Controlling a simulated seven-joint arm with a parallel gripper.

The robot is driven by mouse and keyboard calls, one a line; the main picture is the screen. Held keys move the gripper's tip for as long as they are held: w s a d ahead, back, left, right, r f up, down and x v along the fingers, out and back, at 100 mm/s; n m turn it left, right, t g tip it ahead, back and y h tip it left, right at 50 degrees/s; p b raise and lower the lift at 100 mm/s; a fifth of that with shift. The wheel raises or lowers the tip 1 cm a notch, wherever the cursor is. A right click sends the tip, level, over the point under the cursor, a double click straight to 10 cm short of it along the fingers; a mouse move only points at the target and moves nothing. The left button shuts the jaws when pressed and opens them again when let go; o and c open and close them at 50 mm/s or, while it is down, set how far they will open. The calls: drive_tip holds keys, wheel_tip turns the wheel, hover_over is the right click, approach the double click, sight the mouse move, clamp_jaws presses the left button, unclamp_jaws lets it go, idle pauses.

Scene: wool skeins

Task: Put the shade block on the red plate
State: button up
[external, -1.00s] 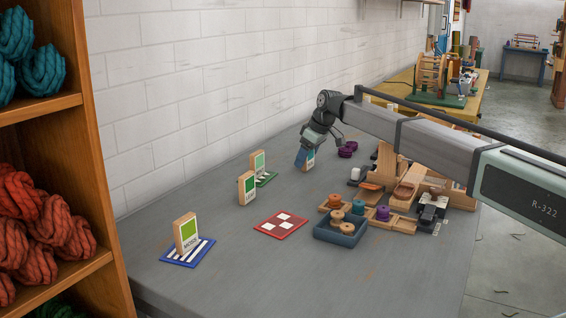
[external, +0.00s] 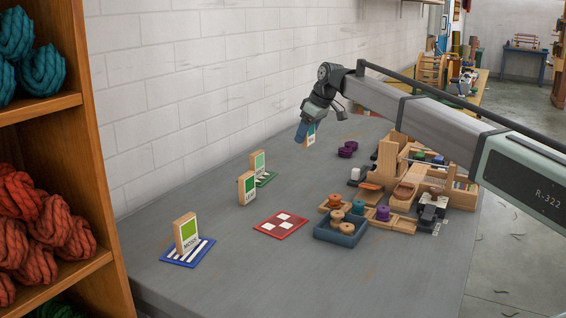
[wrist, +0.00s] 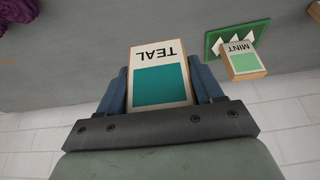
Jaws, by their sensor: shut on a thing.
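My gripper (external: 305,130) is shut on a wooden block labelled TEAL, with a teal patch (wrist: 160,84). The block's pale face (external: 311,135) shows between the fingers in the external view, raised above the table. The red plate (external: 280,225) with white squares lies flat and empty, nearer the camera than my gripper. A block reading MOSS (external: 186,235) stands on a blue striped plate (external: 203,250). A green-patched block with a hard-to-read label (external: 247,188) stands on the bare table. A MINT block (wrist: 243,62) stands on a green plate (wrist: 220,35).
Right of the red plate is a blue-grey tray (external: 341,234) with spools, beside wooden boxes and a clutter of parts. Purple wool (external: 347,150) lies right of my gripper. A white brick wall (external: 200,80) runs along the far side. The table front is clear.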

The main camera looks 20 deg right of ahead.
drive_tip(key=shift+a+r, duration=0.1)
drive_tip(key=shift+r, duration=0.45)
drive_tip(key=s+a+r+n, duration=0.1)
drive_tip(key=s+a+r, duration=0.15)
drive_tip(key=a, duration=0.55)
drive_tip(key=n+g+y, duration=0.1)
drive_tip(key=n+g, duration=0.2)
drive_tip(key=n, duration=0.5)
hover_over(271, 225)
drive_tip(key=d, duration=0.2)
drive_tip(key=f, duration=0.1)
drive_tip(key=shift+f, duration=5)
drive_tip(key=shift+f, duration=0.1)
drive_tip(key=o, duration=1)
drive_tip(key=shift+o, duration=0.2)
